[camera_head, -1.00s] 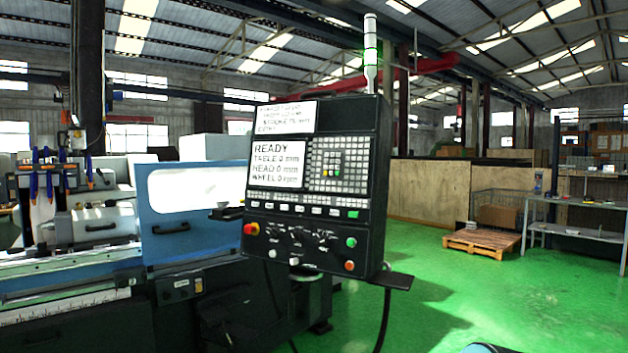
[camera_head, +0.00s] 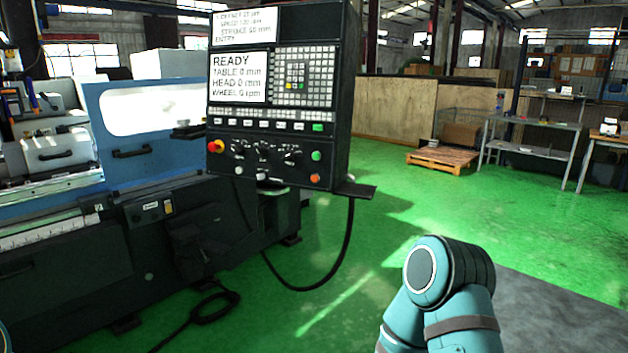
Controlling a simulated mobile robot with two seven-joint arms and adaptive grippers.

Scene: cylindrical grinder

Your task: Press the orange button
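The orange button (camera_head: 314,178) sits at the lower right of the black control panel (camera_head: 343,100), just below a green button (camera_head: 316,156). A red emergency knob (camera_head: 215,146) is at the panel's lower left. The panel's screen (camera_head: 238,78) reads READY. A teal arm link of mine shows at the lower right, well apart from the panel. Neither of my grippers is in view, and nothing touches the orange button.
A small black shelf (camera_head: 352,190) juts from the panel's lower right corner. A black cable (camera_head: 335,265) hangs beneath to the green floor (camera_head: 385,225). The blue grinder (camera_head: 150,125) stands left. A pallet (camera_head: 442,158) and metal tables stand farther back right.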

